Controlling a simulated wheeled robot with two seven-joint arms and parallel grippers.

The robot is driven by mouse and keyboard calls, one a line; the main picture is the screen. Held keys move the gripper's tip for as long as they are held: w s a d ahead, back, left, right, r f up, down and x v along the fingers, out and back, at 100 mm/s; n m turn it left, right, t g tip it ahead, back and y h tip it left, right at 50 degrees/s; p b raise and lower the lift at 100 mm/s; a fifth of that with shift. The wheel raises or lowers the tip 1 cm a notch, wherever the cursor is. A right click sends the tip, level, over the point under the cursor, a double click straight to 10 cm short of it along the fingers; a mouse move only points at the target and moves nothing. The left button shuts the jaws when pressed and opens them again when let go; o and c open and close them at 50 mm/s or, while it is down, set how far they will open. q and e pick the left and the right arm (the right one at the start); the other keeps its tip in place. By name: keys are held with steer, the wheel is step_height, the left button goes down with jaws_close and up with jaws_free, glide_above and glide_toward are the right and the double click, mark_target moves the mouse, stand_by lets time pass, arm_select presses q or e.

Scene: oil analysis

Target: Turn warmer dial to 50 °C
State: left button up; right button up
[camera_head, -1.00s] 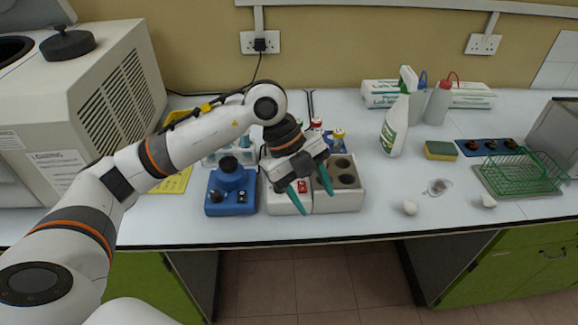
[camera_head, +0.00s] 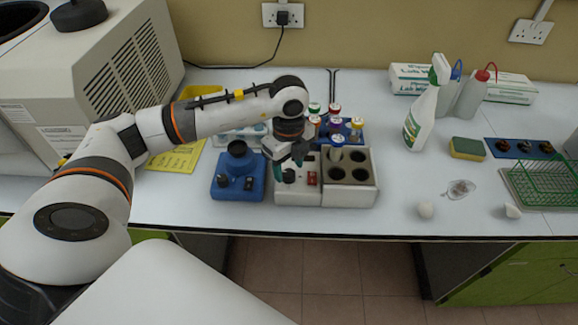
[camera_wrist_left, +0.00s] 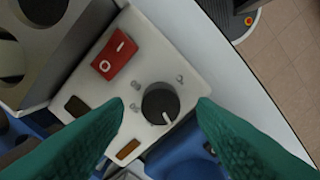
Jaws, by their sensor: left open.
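The warmer (camera_head: 358,192) is a white and grey block on the bench, with several round wells on its right part. Its black dial (camera_head: 289,174) sits on the white front panel, left of a red switch (camera_head: 313,178). My right gripper is not seen.
A blue device (camera_head: 238,182) stands close left of the warmer. Capped vials (camera_head: 334,122) stand in a blue rack behind it, and one vial sits in a well. A spray bottle (camera_head: 424,110), a sponge (camera_head: 467,148) and a green rack (camera_head: 545,185) are to the right.

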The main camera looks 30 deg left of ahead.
arm_select(q)
steer(key=shift+s+f, duration=0.1)
steer(key=shift+f, duration=0.7)
steer(key=shift+c, duration=0.5)
steer(key=c, duration=0.9)
